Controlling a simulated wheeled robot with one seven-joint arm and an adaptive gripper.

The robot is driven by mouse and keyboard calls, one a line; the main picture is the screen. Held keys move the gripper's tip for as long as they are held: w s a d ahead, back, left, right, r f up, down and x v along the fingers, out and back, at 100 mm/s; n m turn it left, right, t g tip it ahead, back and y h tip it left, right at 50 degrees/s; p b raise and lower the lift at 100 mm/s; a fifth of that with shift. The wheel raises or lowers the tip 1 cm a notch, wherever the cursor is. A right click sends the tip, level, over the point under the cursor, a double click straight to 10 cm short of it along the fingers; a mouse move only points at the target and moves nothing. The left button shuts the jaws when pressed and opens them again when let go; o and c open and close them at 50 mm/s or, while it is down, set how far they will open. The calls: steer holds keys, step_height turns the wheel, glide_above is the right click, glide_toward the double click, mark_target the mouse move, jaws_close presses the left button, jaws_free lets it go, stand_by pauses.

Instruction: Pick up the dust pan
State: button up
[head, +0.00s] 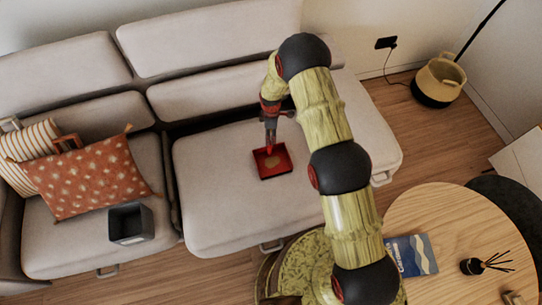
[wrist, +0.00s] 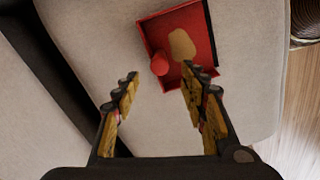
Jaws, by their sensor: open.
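The red dust pan (head: 264,166) lies on the seat of the light grey sofa (head: 215,208), with a tan patch on its inside. In the wrist view the dust pan (wrist: 200,22) is beyond my fingertips, with its round red handle end (wrist: 160,64) pointing toward me and a dark strip along its right edge. My gripper (head: 271,136) is at the dust pan's back edge in the head view. In the wrist view my gripper (wrist: 160,85) is open, with the handle end between and just past its two fingertips. I cannot tell whether any finger touches the pan.
A dark grey open box (head: 130,224) and an orange patterned cushion (head: 88,176) are on the left sofa seat. A dark gap (wrist: 75,60) parts the seats. A round wooden table (head: 450,225) with a blue book (head: 411,256) stands at the right. The seat around the pan is clear.

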mark_target(270, 145)
steer(key=shift+n, duration=0.3)
step_height(270, 145, down, 4)
steer(key=shift+s+a+f+b, duration=0.1)
steer(key=shift+s+b, duration=0.05)
steer(key=shift+b, duration=0.15)
steer(key=f, duration=0.2)
steer(key=f+b, duration=0.2)
steer(key=f, duration=0.1)
steer(key=shift+w+a+f, duration=0.1)
steer(key=shift+w+f, duration=0.2)
steer(key=shift+f, duration=0.05)
steer(key=shift+c, duration=0.3)
jaws_close()
